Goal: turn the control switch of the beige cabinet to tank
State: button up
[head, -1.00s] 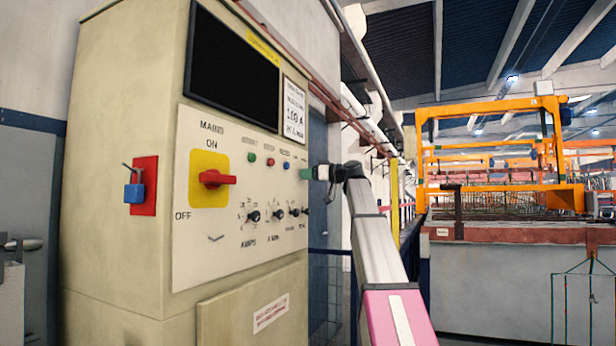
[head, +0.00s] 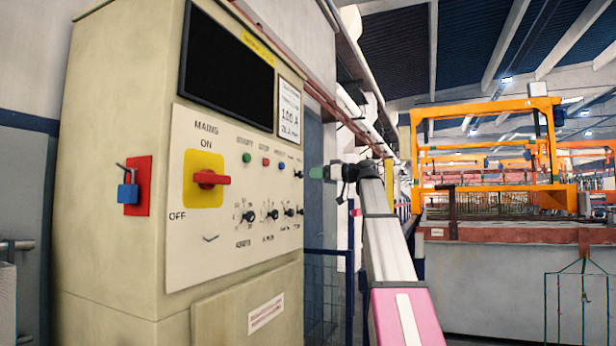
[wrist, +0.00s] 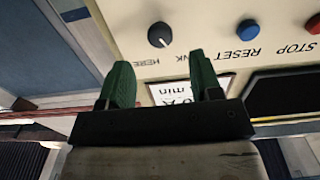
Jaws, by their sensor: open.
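The beige cabinet (head: 115,210) fills the left of the head view. Its control switch is a small black knob (head: 298,174) at the right end of the upper row of the panel. In the wrist view the knob (wrist: 160,35) appears upside down, with HERE and a partly covered label ending in NK beside it. I cannot tell which label it points to. My gripper (head: 317,172) is just right of the panel edge. In the wrist view its green fingers (wrist: 160,68) are apart and empty, with the knob beyond their tips, not between them.
Blue RESET (wrist: 248,29) and red STOP (wrist: 313,24) buttons sit beside the knob. The red mains switch (head: 210,180), several lower knobs (head: 272,214) and a blue padlock (head: 128,193) are on the cabinet. Orange frames (head: 485,104) stand at the right.

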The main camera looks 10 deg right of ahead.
jog(key=shift+v, duration=2.25)
jog(key=shift+f, duration=0.15)
jog(key=a+f+m+g+h, duration=0.1)
jog(key=a+f+m+h, duration=0.15)
jog(key=f, duration=1.35)
jog(key=a+f+m+g+h, duration=0.1)
jog(key=a+f+m+h, duration=0.15)
jog(key=f, duration=1.35)
jog(key=a+f+m+g+h, duration=0.1)
jog(key=a+f+m+h, duration=0.15)
jog(key=f, duration=1.35)
jog(key=s+f+m+g+h, duration=0.1)
jog(key=s+f+g+h, duration=0.1)
jog(key=s+f, duration=0.6)
jog(key=s+a+f+m+g+h, duration=0.1)
jog(key=s+f+g+h, duration=0.1)
jog(key=s+f, duration=0.7)
jog(key=s+f+m+g+h, duration=0.2)
jog(key=s+f, duration=0.6)
jog(key=f, duration=1.2)
jog(key=shift+s+a+f+g+h, duration=0.2)
jog(key=shift+g+h, duration=0.3)
jog(key=shift+h, duration=0.25)
